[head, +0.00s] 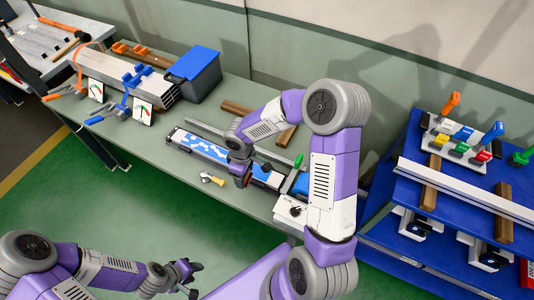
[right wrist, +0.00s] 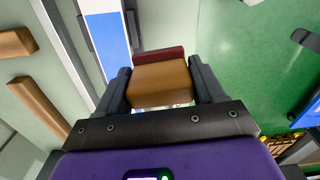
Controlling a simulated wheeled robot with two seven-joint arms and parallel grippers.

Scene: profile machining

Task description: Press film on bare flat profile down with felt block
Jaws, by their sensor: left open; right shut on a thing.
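My right gripper (right wrist: 160,90) is shut on the felt block, a wooden block (right wrist: 160,84) with a dark red felt face (right wrist: 158,54). In the head view the right gripper (head: 240,172) is near the right end of the flat profile, partly hidden by its own arm. The profile carries blue film (head: 200,146) with white patches; the blue strip also shows in the right wrist view (right wrist: 107,38), left of the block. I cannot tell whether the felt touches anything. My left gripper (head: 188,278) is open and empty at the lower left, over the floor, away from the table.
The long table (head: 150,138) holds a blue-lidded bin (head: 195,75), clamped profiles (head: 120,75) and a yellow-handled tool (head: 212,179) near its front edge. A white machine unit (head: 290,208) stands right of the profile. A blue rack (head: 400,205) with profiles is at right.

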